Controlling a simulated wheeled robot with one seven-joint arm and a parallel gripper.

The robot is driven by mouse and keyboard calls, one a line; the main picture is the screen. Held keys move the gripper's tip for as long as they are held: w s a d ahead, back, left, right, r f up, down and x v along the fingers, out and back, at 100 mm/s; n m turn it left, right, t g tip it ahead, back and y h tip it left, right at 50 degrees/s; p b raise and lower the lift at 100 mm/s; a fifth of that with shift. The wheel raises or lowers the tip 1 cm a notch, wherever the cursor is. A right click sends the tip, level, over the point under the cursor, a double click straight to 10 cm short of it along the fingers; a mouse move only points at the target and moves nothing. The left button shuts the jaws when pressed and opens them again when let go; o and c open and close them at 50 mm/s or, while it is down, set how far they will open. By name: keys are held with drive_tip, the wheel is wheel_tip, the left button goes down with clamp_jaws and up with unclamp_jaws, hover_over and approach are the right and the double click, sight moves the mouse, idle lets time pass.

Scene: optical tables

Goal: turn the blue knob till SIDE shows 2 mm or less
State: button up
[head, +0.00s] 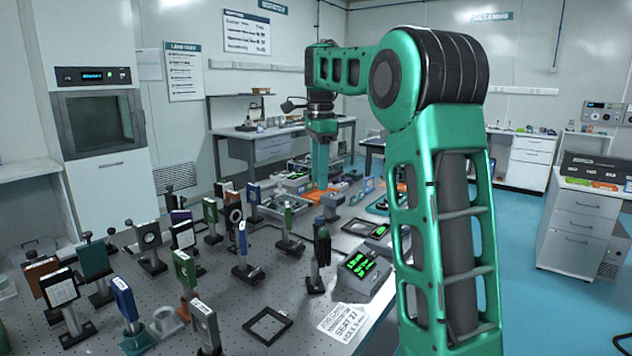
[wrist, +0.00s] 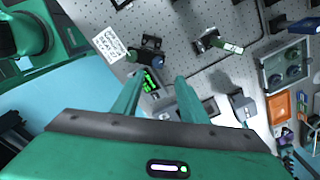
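My gripper (head: 320,186) points down over the far part of the optical table (head: 218,295). In the wrist view its two green fingers (wrist: 160,76) stand apart with nothing held between them. A grey readout box (head: 365,272) with lit green digits stands near the table's right edge. It also shows in the wrist view (wrist: 150,82), beyond and between the fingertips. The digits are too small to read, so I cannot tell the SIDE value. A dark mount (wrist: 148,50) with small round ends sits beside the readout.
Several posts and mounts crowd the left of the table, such as a green one (head: 184,270). A white label card (head: 342,318) and a flat black frame (head: 268,326) lie in front. An orange tray (wrist: 280,108) and a grey box with dark knobs (wrist: 287,66) lie right in the wrist view.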

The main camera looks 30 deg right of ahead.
sight(319, 217)
wheel_tip(319, 217, down, 11)
drive_tip(key=n, duration=1.4)
drive_tip(key=shift+s+r, duration=0.1)
drive_tip(key=shift+s, duration=0.05)
drive_tip(key=shift+c, duration=0.3)
clamp_jaws()
